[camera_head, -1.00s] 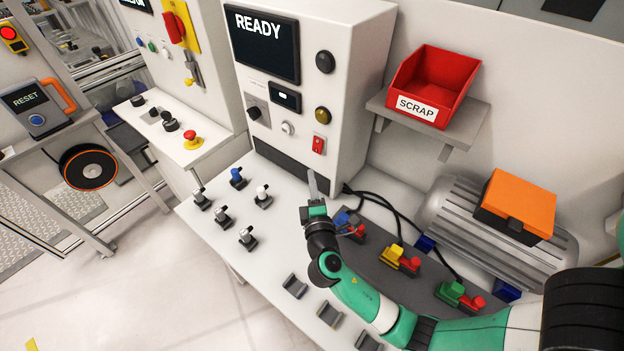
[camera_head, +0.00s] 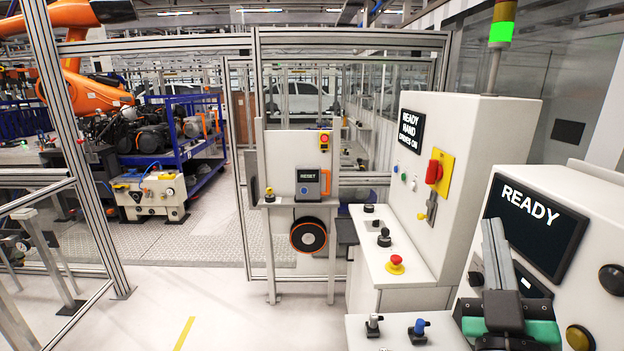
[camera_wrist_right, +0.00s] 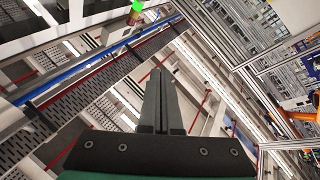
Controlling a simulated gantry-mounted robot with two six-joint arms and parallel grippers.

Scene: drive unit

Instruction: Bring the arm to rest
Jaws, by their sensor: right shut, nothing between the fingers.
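My right gripper (camera_head: 493,235) stands at the lower right of the head view, fingers pointing up, in front of the white cabinet with the READY screen (camera_head: 535,222). Its two grey fingers lie together with nothing between them. In the right wrist view the shut fingers (camera_wrist_right: 161,78) point toward the ceiling structure, clear of any object. Most of my right arm is below the frame. My left gripper is not in view.
A second cabinet (camera_head: 455,130) carries a red switch and a red stop button (camera_head: 395,264). Two small holders (camera_head: 373,325) stand on the bench edge. Open floor (camera_head: 230,300) lies left.

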